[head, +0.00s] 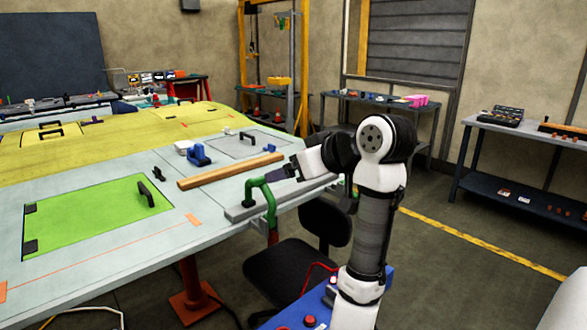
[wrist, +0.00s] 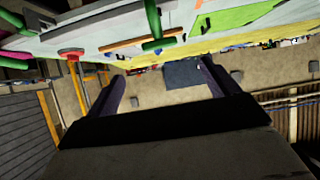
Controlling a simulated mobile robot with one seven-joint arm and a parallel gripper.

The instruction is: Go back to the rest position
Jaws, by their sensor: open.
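My gripper (head: 283,173) is at the end of my white and black arm in the head view, pointing left at the near right edge of the wing panel (head: 160,226). It appears close to a green clamp (head: 268,196), but I cannot tell whether they touch. In the wrist view the two dark fingers of my gripper (wrist: 162,82) stand wide apart with nothing between them. The wrist picture is turned over, with the wing panel along its top; the green clamp also shows there (wrist: 153,22).
A wooden bar (head: 230,171), a blue tool (head: 199,155) and a green panel (head: 95,225) with a black handle lie on the wing. A black chair (head: 290,275) stands below its edge. A grey workbench (head: 530,130) stands at right. Floor between is open.

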